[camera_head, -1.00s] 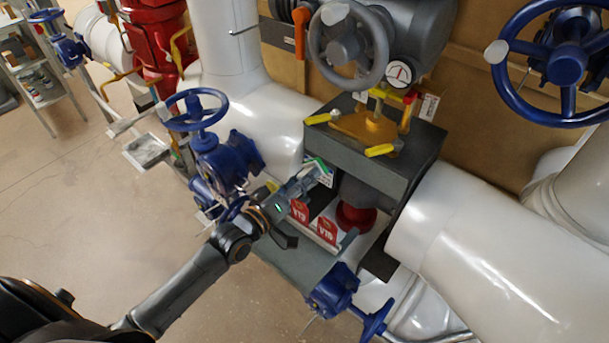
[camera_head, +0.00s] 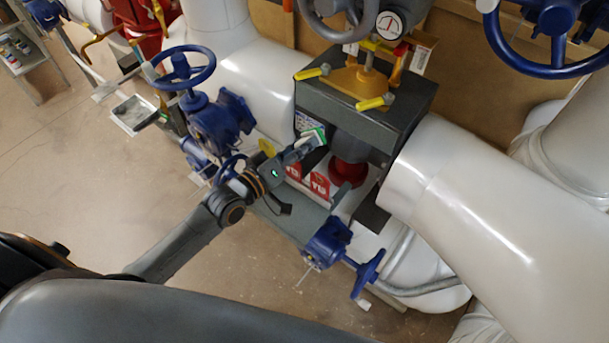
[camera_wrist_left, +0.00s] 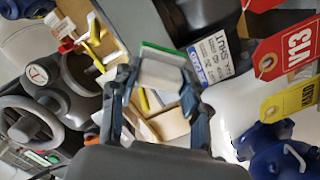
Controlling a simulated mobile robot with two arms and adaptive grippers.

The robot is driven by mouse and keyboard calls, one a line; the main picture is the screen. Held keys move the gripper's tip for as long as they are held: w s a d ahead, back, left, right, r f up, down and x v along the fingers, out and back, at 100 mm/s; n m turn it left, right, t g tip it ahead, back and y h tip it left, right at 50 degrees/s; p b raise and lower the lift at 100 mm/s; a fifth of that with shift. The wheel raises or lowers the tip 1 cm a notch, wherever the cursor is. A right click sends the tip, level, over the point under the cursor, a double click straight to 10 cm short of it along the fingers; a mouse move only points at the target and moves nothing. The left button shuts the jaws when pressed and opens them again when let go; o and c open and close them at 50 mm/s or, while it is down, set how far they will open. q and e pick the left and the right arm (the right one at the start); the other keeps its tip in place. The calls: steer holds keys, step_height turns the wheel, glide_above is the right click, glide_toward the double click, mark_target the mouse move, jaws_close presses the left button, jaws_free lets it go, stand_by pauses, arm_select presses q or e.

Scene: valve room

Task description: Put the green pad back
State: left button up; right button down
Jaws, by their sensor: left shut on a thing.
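The green pad (camera_head: 319,134) is a small pale block with a green face. My left gripper (camera_head: 307,143) is shut on it, in front of the dark grey valve block's left side. In the left wrist view the pad (camera_wrist_left: 161,68) sits between the two fingers of the gripper (camera_wrist_left: 158,88), its green edge at the top. Whether it touches anything beyond the fingers I cannot tell. My right gripper is not in view.
The dark grey block (camera_head: 375,115) carries yellow-handled parts. Red tags (camera_head: 310,182) hang below my gripper. Blue valves (camera_head: 215,120) stand left, another (camera_head: 330,245) in front. A small grey tray (camera_head: 135,112) is at the left. White pipes (camera_head: 480,210) fill the right.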

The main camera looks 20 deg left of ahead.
arm_select(q)
steer(key=s+d+f+m+g+y, duration=0.1)
steer(key=s+d+f+m+g, duration=0.4)
steer(key=s+d+g, duration=0.45)
steer(key=s+a+m+g+y, duration=0.3)
steer(key=s+a+g+y, duration=0.25)
steer(key=s, duration=0.35)
steer(key=shift+g+y, duration=0.25)
steer(key=shift+g, duration=0.05)
steer(key=w+a+f+p, duration=0.1)
steer(key=w+f, duration=0.2)
steer(key=w, duration=0.1)
steer(key=w+a+f+p, duration=0.1)
steer(key=w+f, duration=0.2)
steer(key=w+a+f+p, duration=0.1)
steer(key=w+a+f, duration=0.1)
steer(key=w+f, duration=0.1)
steer(key=shift+w, duration=0.8)
steer(key=shift+w+f, duration=0.35)
steer(key=shift+f, duration=0.1)
steer(key=shift+w+a+f, duration=0.1)
steer(key=shift+f, duration=0.3)
step_height(320, 180, down, 2)
steer(key=shift+f+p, duration=0.1)
steer(key=shift+p, duration=0.45)
steer(key=shift+f, duration=0.2)
steer(key=o, duration=1)
